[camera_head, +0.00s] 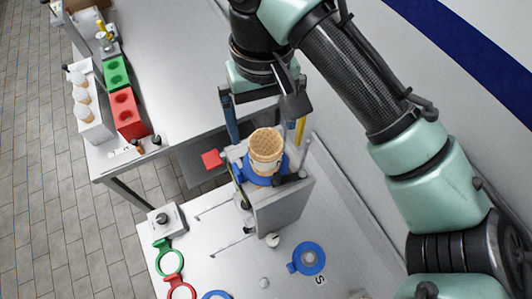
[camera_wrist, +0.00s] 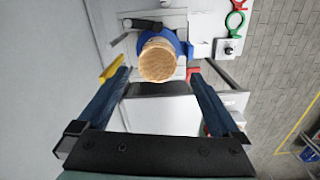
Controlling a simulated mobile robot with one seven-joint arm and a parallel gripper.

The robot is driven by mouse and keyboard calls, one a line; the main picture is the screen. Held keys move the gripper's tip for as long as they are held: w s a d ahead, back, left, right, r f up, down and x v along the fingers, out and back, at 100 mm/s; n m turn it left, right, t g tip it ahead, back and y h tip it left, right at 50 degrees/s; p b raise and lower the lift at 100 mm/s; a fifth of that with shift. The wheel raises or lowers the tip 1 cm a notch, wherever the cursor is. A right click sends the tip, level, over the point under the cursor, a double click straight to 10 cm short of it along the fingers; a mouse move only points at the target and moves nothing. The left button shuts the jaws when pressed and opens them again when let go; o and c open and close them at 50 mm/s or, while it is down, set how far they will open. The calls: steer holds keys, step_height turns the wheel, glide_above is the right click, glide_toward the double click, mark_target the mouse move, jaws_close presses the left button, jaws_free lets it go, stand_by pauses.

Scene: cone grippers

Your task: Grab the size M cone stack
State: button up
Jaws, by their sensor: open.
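A tan waffle cone stack (camera_head: 266,145) stands mouth up in a blue ring holder (camera_head: 252,178) on a grey stand (camera_head: 285,208). I cannot read a size mark on it. The stack also shows in the wrist view (camera_wrist: 159,62), with the blue holder (camera_wrist: 183,45) around it. No contact shows.
A table (camera_head: 185,60) at the back holds a red block (camera_head: 125,112), a green block (camera_head: 116,75) and a white box (camera_head: 90,115) with egg-like items. A blue ring (camera_head: 309,258) marked S lies at the front. Green (camera_head: 168,262) and red rings (camera_head: 180,290) lie front left. A wall stands right.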

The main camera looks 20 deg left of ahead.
mark_target(265, 141)
steer(key=shift+w+f+p, duration=0.15)
steer(key=shift+f+p, duration=0.9)
steer(key=shift+f, duration=1.95)
steer(key=c, duration=0.9)
